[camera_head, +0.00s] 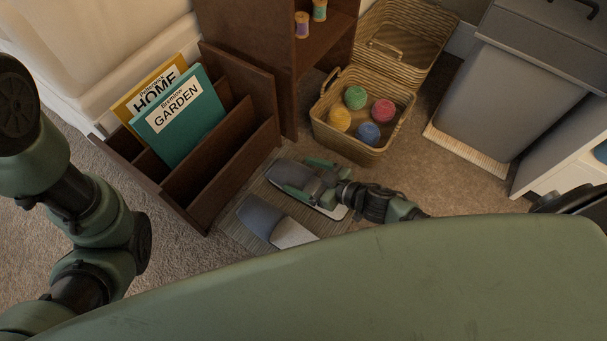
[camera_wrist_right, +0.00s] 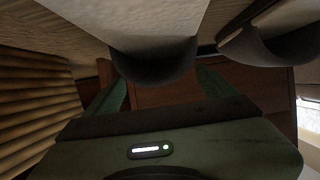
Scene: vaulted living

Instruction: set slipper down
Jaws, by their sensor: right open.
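Two grey slippers with pale insides lie side by side on a striped mat (camera_head: 232,232) in the head view. The far slipper (camera_head: 284,172) is partly covered by my right gripper (camera_head: 293,181). The near slipper (camera_head: 262,217) lies clear of it. In the right wrist view my gripper's green fingers (camera_wrist_right: 160,92) stand apart, with the dark toe of one slipper (camera_wrist_right: 155,65) between or just beyond them; contact cannot be told. The other slipper (camera_wrist_right: 275,45) shows at the upper right. My left arm is at the left; its gripper is out of view.
A wooden magazine rack (camera_head: 195,203) with two books stands left of the mat. Behind are a wooden shelf (camera_head: 288,75), a basket of yarn balls (camera_head: 350,146), an empty basket (camera_head: 410,35) and a grey bin (camera_head: 505,95). Carpet (camera_head: 450,185) is free at right.

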